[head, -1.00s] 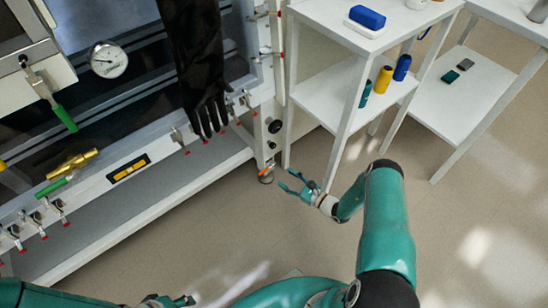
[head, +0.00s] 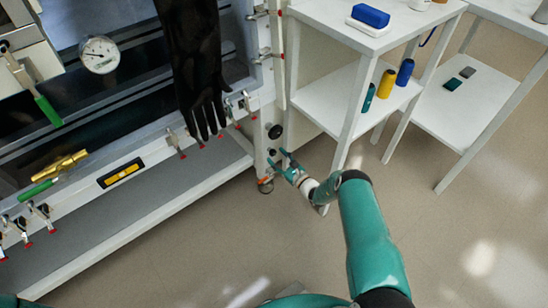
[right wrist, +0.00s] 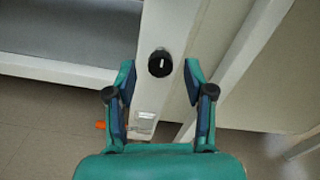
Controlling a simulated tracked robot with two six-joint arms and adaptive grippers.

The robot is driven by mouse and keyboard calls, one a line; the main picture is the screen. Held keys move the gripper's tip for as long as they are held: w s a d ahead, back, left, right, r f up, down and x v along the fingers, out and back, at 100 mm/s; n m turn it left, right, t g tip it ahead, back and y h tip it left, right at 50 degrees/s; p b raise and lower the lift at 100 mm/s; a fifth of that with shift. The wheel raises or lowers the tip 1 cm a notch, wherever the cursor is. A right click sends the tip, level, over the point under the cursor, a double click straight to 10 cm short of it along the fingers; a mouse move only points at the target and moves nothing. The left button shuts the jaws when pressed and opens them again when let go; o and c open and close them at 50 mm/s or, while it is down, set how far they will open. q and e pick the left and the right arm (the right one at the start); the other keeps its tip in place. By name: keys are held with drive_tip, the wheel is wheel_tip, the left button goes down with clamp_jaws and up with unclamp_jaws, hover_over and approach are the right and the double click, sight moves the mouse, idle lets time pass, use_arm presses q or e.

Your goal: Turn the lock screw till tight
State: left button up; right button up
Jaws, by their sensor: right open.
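A black round knob (head: 275,131) sits on the white end post of the glovebox, and a smaller dark knob (head: 272,152) is below it. My right gripper (head: 279,162) is near the lower knob, with its fingers spread. In the right wrist view a black knob (right wrist: 160,63) with a white line across its face lies ahead, between the two open fingertips (right wrist: 160,76). The fingers are apart from it and hold nothing. I cannot tell for certain which of the two knobs this is. My left gripper is out of view.
A white shelf unit (head: 318,103) stands close right of the post. An orange-rimmed round thing (head: 265,185) is low by the post's foot. A black glove (head: 195,60) hangs on the glovebox front, left of the post. The floor (head: 200,240) in front is clear.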

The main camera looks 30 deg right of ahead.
sight(272, 152)
drive_tip(key=shift+w+a+b, duration=0.1)
drive_tip(key=shift+w+b, duration=0.2)
drive_tip(key=shift+w, duration=0.95)
drive_tip(key=shift+a, duration=0.1)
clamp_jaws()
